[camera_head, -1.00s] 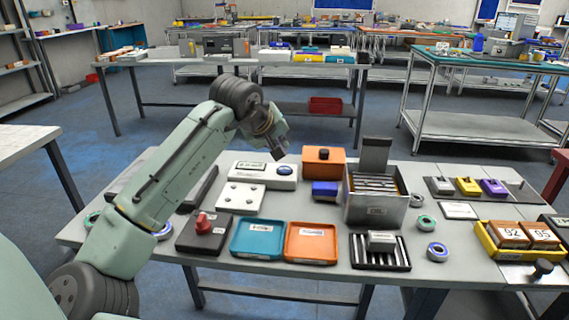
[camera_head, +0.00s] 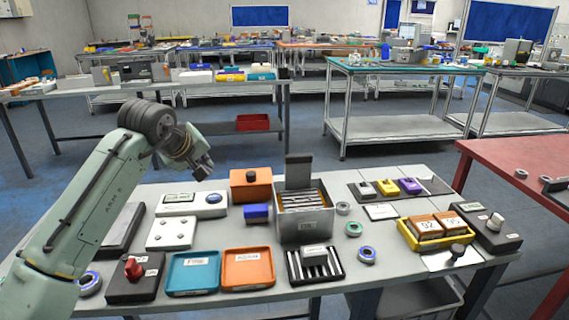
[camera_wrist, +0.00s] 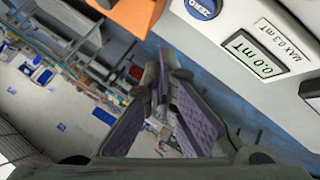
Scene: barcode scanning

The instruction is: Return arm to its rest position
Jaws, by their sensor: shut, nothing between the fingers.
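My arm comes up from the lower left of the head view, with its wrist bent. My gripper (camera_head: 200,168) hangs in the air above the back left part of the grey table, over the white device with a small display and a blue button (camera_head: 192,203). In the wrist view my gripper's fingers (camera_wrist: 158,85) are drawn together at their tips and hold nothing. The white device (camera_wrist: 262,50) fills the upper right there, its display reading 0.0 mT beside a blue ZERO button.
The grey table (camera_head: 395,262) carries a teal tray (camera_head: 193,273), an orange tray (camera_head: 248,268), an orange box (camera_head: 251,185), an open metal box (camera_head: 305,222) and a yellow bin with labelled blocks (camera_head: 436,233). A red table (camera_head: 520,160) stands at the right. The air around my arm looks clear.

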